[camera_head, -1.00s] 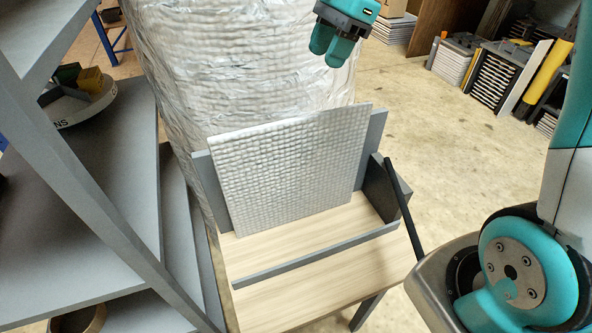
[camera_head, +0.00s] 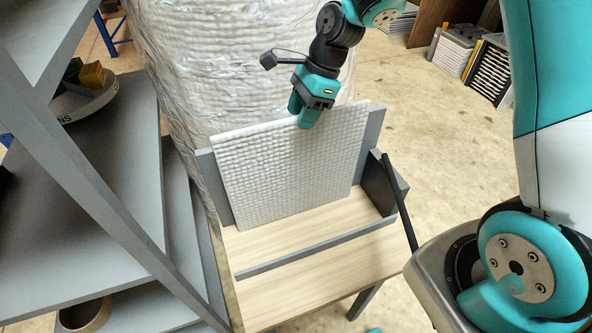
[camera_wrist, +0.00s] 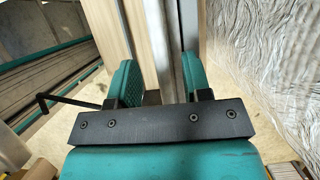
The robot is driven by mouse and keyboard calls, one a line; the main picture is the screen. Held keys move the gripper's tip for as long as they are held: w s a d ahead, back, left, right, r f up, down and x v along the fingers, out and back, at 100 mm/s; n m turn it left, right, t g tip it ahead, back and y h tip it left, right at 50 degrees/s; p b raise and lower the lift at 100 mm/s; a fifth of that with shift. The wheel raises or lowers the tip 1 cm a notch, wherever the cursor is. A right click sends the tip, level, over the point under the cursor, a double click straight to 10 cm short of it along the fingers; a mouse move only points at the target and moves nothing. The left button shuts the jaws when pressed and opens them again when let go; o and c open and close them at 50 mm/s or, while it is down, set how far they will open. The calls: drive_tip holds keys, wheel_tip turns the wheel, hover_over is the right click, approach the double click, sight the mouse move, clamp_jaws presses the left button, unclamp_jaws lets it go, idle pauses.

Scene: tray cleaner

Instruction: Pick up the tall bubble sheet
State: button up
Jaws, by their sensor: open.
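The tall bubble sheet (camera_head: 285,175) is a white quilted sheet standing upright and leaning slightly back in a wooden-floored holder (camera_head: 315,290), against its grey back panel (camera_head: 373,132). My gripper (camera_head: 303,112) points down at the sheet's top edge, right of its middle, with its teal fingers open. In the wrist view the two fingers of my gripper (camera_wrist: 158,78) stand apart, with upright pale and grey edges between them. I cannot tell whether either finger touches the sheet.
A large plastic-wrapped roll (camera_head: 230,60) stands right behind the holder. Grey shelves (camera_head: 110,190) fill the left. The holder has a low front lip (camera_head: 315,248) and a dark side wall (camera_head: 378,185). Open floor (camera_head: 450,150) lies to the right.

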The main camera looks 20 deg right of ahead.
drive_tip(key=shift+p+x, duration=0.5)
drive_tip(key=shift+x, duration=1.25)
drive_tip(key=shift+w+f, duration=0.1)
drive_tip(key=shift+f, duration=0.05)
clamp_jaws()
